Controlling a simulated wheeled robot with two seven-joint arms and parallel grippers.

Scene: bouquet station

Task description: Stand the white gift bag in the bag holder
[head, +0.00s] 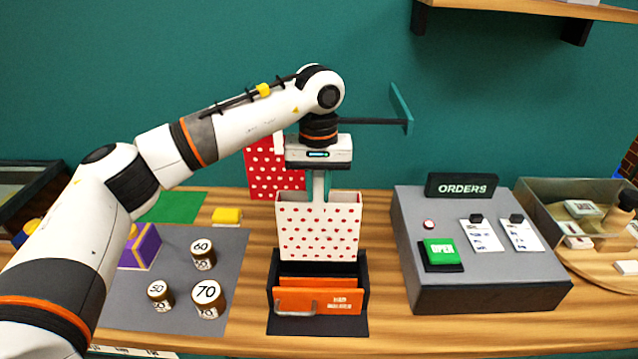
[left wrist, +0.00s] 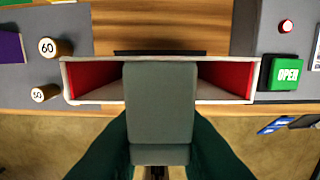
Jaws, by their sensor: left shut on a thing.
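The white gift bag (head: 318,230) with red dots is upright in the head view. My left gripper (head: 320,188) comes down on it from above and is shut on its upper edge. In the left wrist view the bag's open top (left wrist: 82,80) shows a red inside, with the gripper (left wrist: 160,110) across its middle. The black bag holder (head: 365,285), with orange panels in front, is directly below the bag. The bag's lower edge is at the holder's top in the picture; I cannot tell whether it is inside or touching. My right gripper is not in view.
A red dotted bag (head: 262,172) stands behind. A grey orders console (head: 480,275) is on the right. Several numbered cylinders (head: 207,300) and a purple box (head: 140,247) are on the grey mat (head: 180,318) at left. A shelf (head: 530,8) hangs at upper right.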

